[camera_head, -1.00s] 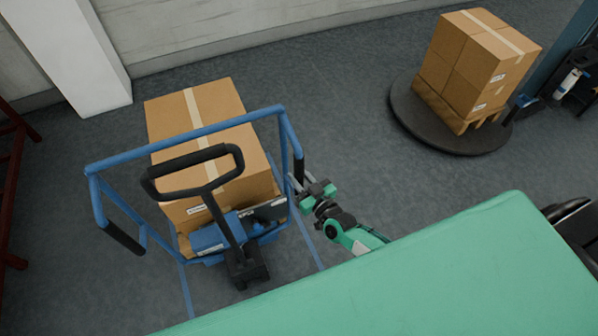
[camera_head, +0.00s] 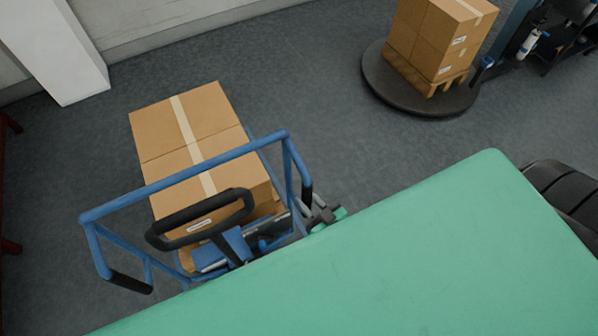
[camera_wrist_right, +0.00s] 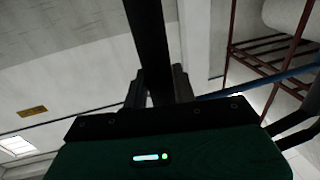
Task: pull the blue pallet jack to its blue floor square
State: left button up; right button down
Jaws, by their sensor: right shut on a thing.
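The blue pallet jack (camera_head: 190,178) stands at the left in the head view, with a blue rail frame and a black loop handle (camera_head: 200,217). Stacked brown cartons (camera_head: 185,120) ride on it. My right gripper (camera_head: 317,212) is at the frame's right side, shut on the black grip (camera_head: 306,192) of the rail. In the right wrist view the dark bar (camera_wrist_right: 150,45) runs up between the fingers. The jack's lower front is hidden at the bottom of the view. I cannot make out the blue floor square now. My left gripper is out of view.
A pallet of cartons (camera_head: 433,45) stands on a dark round turntable (camera_head: 400,98) at the upper right. A white pillar (camera_head: 55,50) stands by the wall at the upper left. A red rack edge shows at the far left. The grey floor (camera_head: 310,95) between is clear.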

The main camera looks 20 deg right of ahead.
jog(key=v, duration=0.3)
jog(key=shift+s+a+p, duration=0.3)
jog(key=shift+s+a, duration=0.1)
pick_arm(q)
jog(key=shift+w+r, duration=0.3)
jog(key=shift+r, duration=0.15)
pick_arm(e)
jog(key=shift+s, duration=0.5)
jog(key=c, duration=1.2)
grip_release()
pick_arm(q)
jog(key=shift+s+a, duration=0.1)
pick_arm(e)
jog(key=shift+o, duration=0.2)
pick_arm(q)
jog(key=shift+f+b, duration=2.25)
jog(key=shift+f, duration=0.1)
pick_arm(e)
jog(key=v, duration=1.3)
jog(key=shift+s, duration=0.35)
